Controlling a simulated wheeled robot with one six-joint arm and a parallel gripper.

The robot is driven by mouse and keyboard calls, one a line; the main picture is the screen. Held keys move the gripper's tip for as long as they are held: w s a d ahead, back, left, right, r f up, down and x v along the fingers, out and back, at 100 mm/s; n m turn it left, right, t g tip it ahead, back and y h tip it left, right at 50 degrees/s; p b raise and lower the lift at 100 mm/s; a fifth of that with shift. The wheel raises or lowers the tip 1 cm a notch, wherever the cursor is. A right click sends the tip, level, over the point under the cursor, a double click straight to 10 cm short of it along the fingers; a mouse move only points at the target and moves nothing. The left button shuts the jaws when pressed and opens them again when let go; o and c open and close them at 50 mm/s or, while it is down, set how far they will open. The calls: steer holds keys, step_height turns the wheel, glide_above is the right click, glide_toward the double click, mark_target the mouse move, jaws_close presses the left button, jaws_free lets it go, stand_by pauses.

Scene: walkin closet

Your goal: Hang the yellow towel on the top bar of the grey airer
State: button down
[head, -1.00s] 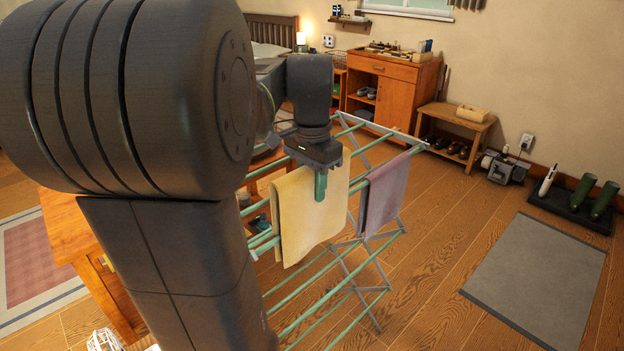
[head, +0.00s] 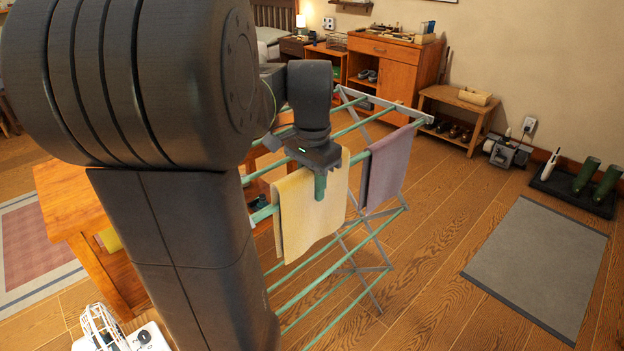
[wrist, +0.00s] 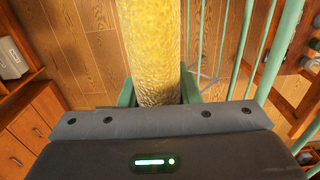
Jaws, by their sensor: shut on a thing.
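The yellow towel (head: 308,218) hangs down below my gripper (head: 320,186) in the head view, in front of the airer's near bars. My gripper is shut on its upper edge, and the towel also fills the space between the green fingers in the wrist view (wrist: 153,50). The grey airer (head: 405,113) has a grey frame and green bars. A purple towel (head: 386,168) hangs on its near upper bar, right of the yellow towel. Whether the yellow towel rests on a bar cannot be told, as the gripper and towel hide that part.
A wooden table (head: 68,213) stands at the left, partly behind my arm. A wooden cabinet (head: 384,70) and a shoe bench (head: 455,103) stand along the back. A grey mat (head: 540,265) lies at the right. The floor between mat and airer is clear.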

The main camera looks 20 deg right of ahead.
steer(key=shift+f+b, duration=0.85)
steer(key=shift+f, duration=0.85)
steer(key=c, duration=1)
jaws_free()
step_height(320, 180, up, 14)
steer(key=shift+f+p, duration=0.1)
steer(key=shift+p, duration=0.8)
steer(key=shift+f, duration=0.1)
